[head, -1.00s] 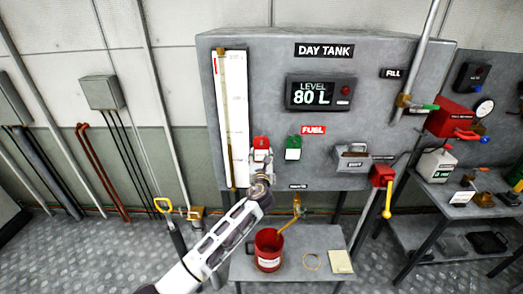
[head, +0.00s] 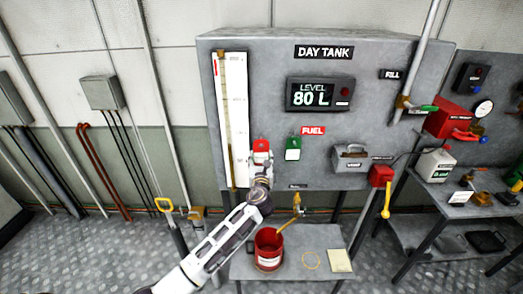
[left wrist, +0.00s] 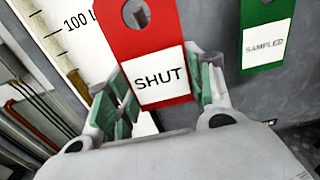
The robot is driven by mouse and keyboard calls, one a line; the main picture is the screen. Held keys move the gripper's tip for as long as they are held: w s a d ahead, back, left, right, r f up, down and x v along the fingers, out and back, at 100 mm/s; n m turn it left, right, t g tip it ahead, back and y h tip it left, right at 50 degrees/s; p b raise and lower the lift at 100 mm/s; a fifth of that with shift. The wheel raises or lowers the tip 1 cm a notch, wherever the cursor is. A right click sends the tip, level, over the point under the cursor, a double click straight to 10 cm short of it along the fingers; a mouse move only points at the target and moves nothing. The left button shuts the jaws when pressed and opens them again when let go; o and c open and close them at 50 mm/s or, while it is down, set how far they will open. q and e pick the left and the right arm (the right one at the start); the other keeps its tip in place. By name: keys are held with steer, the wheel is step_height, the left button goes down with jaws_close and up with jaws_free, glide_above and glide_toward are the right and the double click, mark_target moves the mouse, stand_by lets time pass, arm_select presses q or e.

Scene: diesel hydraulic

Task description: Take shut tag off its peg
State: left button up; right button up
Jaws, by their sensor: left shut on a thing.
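The red shut tag (head: 261,146), with a white "SHUT" label, is on the grey day tank's front panel. In the left wrist view the red tag (left wrist: 152,40) hangs upright with a round hole near its top. My left gripper (head: 261,163) is at the tag from below. In the left wrist view its green-padded fingers (left wrist: 162,84) are on both sides of the tag, shut on it. My right gripper is not in view.
A green "SAMPLED" tag (head: 293,148) hangs close to the right. A white level gauge (head: 233,110) stands to the left. Below are a small table (head: 300,240) and a red bucket (head: 268,252). A red-and-yellow lever (head: 385,190) is at the right.

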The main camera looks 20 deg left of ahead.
arm_select(q)
steer(key=shift+p+v, duration=0.65)
steer(key=shift+v, duration=0.4)
steer(key=shift+s+r, duration=0.1)
stand_by(0.5)
steer(key=shift+v, duration=2.45)
steer(key=shift+r, duration=0.1)
